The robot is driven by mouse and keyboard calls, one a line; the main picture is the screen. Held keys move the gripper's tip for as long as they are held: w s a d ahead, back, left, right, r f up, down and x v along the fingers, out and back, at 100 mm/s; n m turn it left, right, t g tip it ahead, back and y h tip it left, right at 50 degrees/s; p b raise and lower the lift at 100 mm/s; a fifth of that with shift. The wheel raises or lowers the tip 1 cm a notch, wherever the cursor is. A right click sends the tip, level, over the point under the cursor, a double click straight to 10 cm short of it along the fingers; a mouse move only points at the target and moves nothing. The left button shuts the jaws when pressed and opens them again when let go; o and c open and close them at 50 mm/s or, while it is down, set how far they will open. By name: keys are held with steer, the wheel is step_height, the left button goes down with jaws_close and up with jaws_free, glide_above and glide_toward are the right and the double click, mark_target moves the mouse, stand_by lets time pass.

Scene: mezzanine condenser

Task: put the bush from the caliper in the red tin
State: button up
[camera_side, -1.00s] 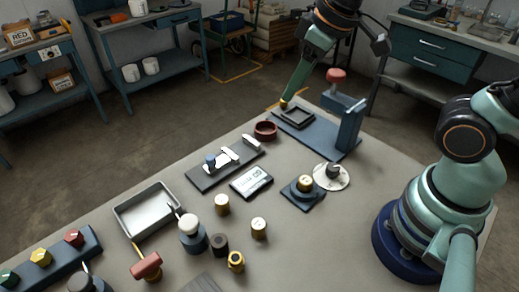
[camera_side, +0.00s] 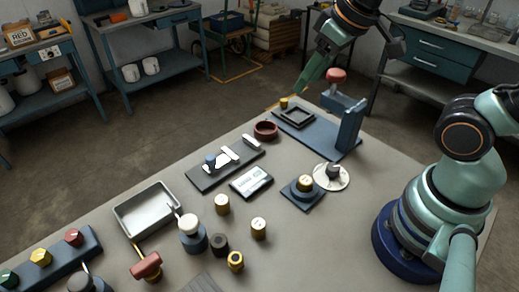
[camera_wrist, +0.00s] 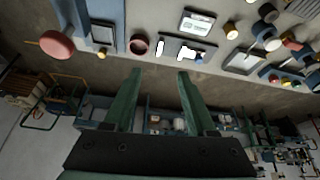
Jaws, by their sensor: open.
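The red tin (camera_side: 265,130), a small round open dish, stands on the table and also shows in the wrist view (camera_wrist: 139,45). A dark plate with pale jaws and a blue knob, which looks like the caliper (camera_side: 227,166), lies left of it; no bush shows between its jaws. A small brass bush (camera_side: 284,103) stands at the far table edge beside the square frame; it shows in the wrist view (camera_wrist: 102,53). My gripper (camera_side: 301,94) is open, above and to the right of this bush, apart from it. Its empty fingers (camera_wrist: 159,73) show spread.
A blue press with a red knob (camera_side: 337,75) stands close to my gripper, with a square frame (camera_side: 295,117) on its base. Several brass and dark cylinders, a display unit (camera_side: 251,182) and a metal tray (camera_side: 147,210) lie nearer.

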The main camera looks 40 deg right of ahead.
steer(key=w+a+f+n+g, duration=0.1)
steer(key=a+f+n+g, duration=0.15)
steer(key=a, duration=0.45)
steer(key=w+a+f+n+g, duration=0.1)
steer(key=a+n, duration=0.2)
steer(key=a, duration=0.4)
steer(key=n+g, duration=0.2)
steer(key=n, duration=0.2)
glide_above(221, 240)
step_height(221, 240, down, 7)
steer(key=shift+t+h, duration=0.25)
steer(key=shift+h, duration=0.05)
step_height(221, 240, down, 12)
steer(key=shift+r, duration=0.1)
jaws_close()
